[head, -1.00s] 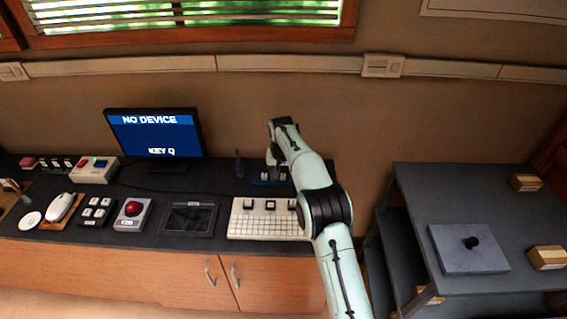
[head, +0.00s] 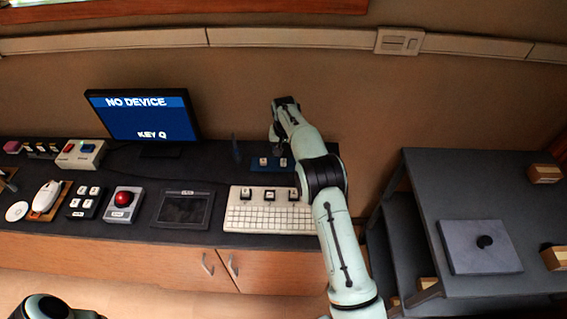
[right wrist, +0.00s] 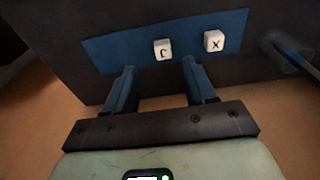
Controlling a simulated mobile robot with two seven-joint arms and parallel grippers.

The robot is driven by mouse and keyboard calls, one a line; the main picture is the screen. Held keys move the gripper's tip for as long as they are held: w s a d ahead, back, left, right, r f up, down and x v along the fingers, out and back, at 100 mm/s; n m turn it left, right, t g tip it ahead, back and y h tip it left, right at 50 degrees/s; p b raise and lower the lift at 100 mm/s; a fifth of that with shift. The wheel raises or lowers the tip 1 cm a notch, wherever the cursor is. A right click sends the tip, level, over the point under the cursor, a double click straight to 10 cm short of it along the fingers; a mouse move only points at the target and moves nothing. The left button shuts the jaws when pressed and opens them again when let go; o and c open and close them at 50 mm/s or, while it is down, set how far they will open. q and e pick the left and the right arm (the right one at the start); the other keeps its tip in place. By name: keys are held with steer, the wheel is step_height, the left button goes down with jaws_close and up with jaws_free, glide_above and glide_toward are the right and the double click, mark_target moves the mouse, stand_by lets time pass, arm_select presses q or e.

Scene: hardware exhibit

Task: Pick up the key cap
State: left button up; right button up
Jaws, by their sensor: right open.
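Two white key caps lie on a blue mat (head: 254,167) at the back of the dark counter. In the right wrist view, one key cap (right wrist: 163,49) bears a letter that looks like C, and the other key cap (right wrist: 214,41) bears an X. The blue mat (right wrist: 108,52) shows there too. My right gripper (right wrist: 158,66) is open and empty, its fingers pointing towards the mat, with the C-like cap just ahead of the gap and the X cap to the right. In the head view its jaws are largely hidden by my arm. My left gripper is out of view.
A white keyboard (head: 268,217) with dark gaps in its top row stands in front of the mat. A monitor (head: 145,118) reads "NO DEVICE" and "KEY Q". A small blue upright object (head: 236,150) stands left of the mat. A grey stepped stand (head: 430,185) is at right.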

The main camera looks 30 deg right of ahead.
mark_target(283, 161)
steer(key=shift+w+d+f, duration=0.1)
steer(key=shift+w+f, duration=0.1)
steer(key=shift+f, duration=0.8)
steer(key=shift+w+a+f, duration=0.1)
steer(key=shift+w+f, duration=0.05)
steer(key=shift+f, duration=0.9)
steer(key=shift+w+d+f, duration=0.1)
steer(key=shift+w+f, duration=0.1)
steer(key=shift+f, duration=0.8)
jaws_close()
